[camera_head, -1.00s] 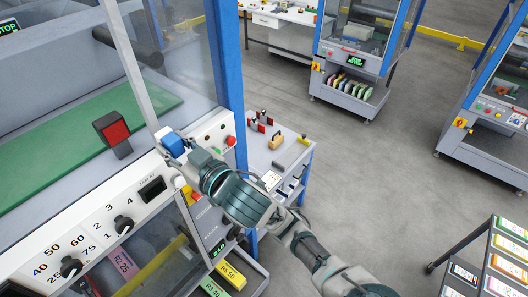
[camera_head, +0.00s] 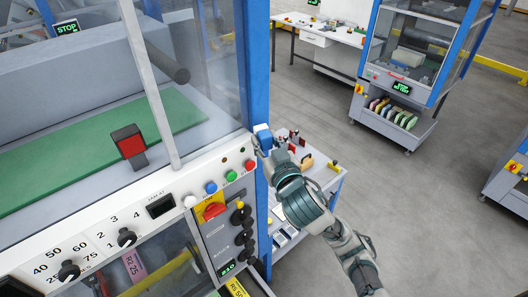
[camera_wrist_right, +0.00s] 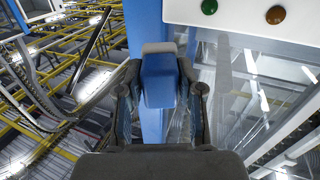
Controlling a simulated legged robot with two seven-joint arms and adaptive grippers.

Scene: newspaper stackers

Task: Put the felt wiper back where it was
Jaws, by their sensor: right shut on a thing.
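The felt wiper is a blue block with a pale grey felt face. In the right wrist view the wiper (camera_wrist_right: 158,82) sits between the two fingers of my right gripper (camera_wrist_right: 157,100), which are shut on it. In the head view the blue wiper (camera_head: 263,138) shows at the tip of my right gripper (camera_head: 266,150), in front of the machine's blue corner post (camera_head: 257,75). A small side table (camera_head: 320,180) with tools stands just right of and below the gripper. My left gripper is not in view.
The machine's control panel (camera_head: 100,225) with knobs and coloured buttons lies left of my right arm. A green belt (camera_head: 75,140) and red-faced block (camera_head: 130,142) are behind the guard. The small table holds red-and-dark tools (camera_head: 292,138) and a tan block (camera_head: 306,164). Open floor lies right.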

